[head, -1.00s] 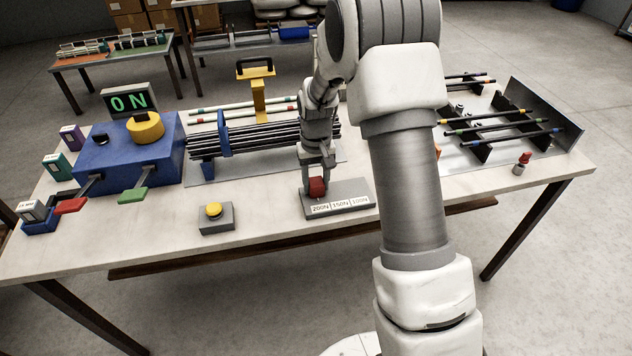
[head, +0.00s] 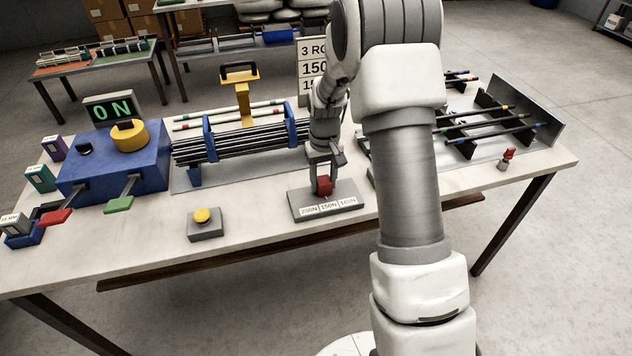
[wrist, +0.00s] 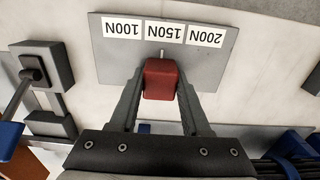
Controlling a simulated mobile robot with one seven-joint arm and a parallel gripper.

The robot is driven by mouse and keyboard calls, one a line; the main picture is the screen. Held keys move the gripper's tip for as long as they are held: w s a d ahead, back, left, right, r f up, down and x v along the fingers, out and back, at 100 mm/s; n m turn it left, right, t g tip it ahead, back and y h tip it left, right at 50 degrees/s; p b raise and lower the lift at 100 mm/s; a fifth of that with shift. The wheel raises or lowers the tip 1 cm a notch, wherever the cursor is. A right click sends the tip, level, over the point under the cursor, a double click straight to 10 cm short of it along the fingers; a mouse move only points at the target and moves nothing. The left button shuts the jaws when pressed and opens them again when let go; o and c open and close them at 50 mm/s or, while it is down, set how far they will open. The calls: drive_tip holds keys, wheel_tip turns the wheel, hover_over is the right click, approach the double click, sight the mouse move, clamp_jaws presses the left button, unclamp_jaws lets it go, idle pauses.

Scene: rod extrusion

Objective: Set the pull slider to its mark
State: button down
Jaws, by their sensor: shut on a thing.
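The pull slider's red knob (head: 325,187) sits on a grey plate (head: 355,195) at the front middle of the table. A strip on the plate's front reads 200N, 150N, 100N (head: 329,207). My gripper (head: 323,184) is shut on the knob from above. In the wrist view, the knob (wrist: 160,80) is between the two fingers, and its thin pointer lines up with the 150N label (wrist: 165,32). A sign (head: 312,68) behind my arm is partly hidden; "3 RO" and "150" can be read on it.
A yellow button on a grey box (head: 204,226) stands left of the plate. A blue machine (head: 110,165) with red and green levers is farther left. A rod rack (head: 240,145) is behind, and a small red-topped switch (head: 507,158) is at right.

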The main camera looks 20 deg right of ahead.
sight(323, 179)
drive_tip(key=shift+c, duration=1.8)
unclamp_jaws()
wheel_tip(323, 179, up, 18)
drive_tip(key=p, duration=0.2)
drive_tip(key=shift+f, duration=0.25)
drive_tip(key=s+a+r+t+p, duration=0.2)
drive_tip(key=s+a+r+t, duration=0.1)
drive_tip(key=s+r, duration=0.95)
drive_tip(key=s+a+t+p, duration=0.1)
drive_tip(key=s+a+t, duration=0.1)
drive_tip(key=s, duration=1.2)
drive_tip(key=shift+s+r+t+p, duration=0.2)
drive_tip(key=shift+r+t+p, duration=0.1)
drive_tip(key=shift+r+p, duration=0.05)
